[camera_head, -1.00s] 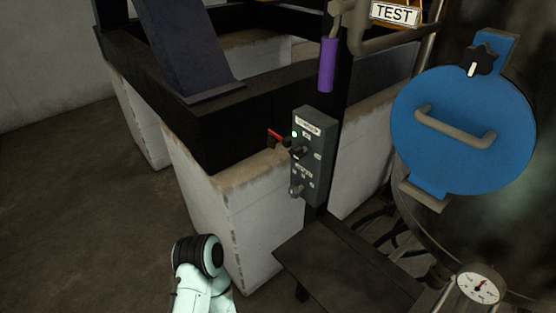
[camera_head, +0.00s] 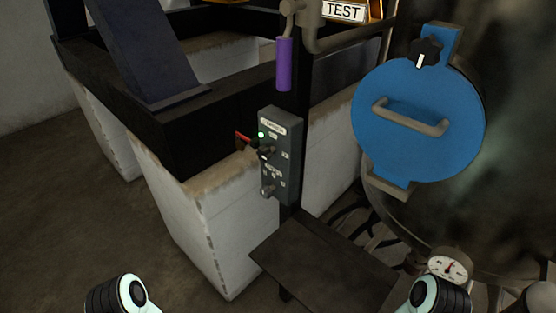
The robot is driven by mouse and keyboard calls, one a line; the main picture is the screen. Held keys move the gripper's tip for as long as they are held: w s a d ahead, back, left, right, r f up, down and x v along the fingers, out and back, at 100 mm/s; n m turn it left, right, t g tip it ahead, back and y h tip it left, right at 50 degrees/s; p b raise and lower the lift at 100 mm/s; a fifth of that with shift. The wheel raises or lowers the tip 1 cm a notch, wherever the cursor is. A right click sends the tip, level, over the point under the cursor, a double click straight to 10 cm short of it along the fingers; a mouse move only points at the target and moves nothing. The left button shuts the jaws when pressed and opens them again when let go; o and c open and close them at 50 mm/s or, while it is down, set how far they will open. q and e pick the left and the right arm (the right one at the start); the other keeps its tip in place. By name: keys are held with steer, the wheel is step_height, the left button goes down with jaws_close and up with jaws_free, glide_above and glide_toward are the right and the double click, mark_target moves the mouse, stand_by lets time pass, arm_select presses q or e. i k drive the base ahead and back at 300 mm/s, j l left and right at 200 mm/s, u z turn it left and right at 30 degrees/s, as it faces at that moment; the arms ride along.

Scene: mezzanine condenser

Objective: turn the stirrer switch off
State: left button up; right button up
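A grey control box (camera_head: 281,158) is fixed to a dark post near the middle of the view. Its upper rotary switch (camera_head: 265,153) sits below a small lit green lamp (camera_head: 261,135). A second switch (camera_head: 267,190) is lower on the same box. The labels are too small to read, so I cannot tell which switch is the stirrer's. Parts of my two arms show at the bottom left and bottom right edges, well below the box. Neither gripper is in view, and nothing of mine touches the box.
A blue round hatch (camera_head: 418,118) with a handle is on the dark vessel at right. A dark plate (camera_head: 325,268) juts out below the box. A gauge (camera_head: 449,268) is at lower right. A purple-sleeved lever (camera_head: 284,64) hangs above. Open floor (camera_head: 75,220) lies at left.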

mark_target(264, 152)
steer(key=i+j, duration=0.1)
steer(key=j, duration=0.35)
steer(key=i+j+u, duration=0.15)
steer(key=j, duration=0.35)
steer(key=i+j, duration=0.1)
steer(key=j, duration=0.35)
steer(key=k+u, duration=0.05)
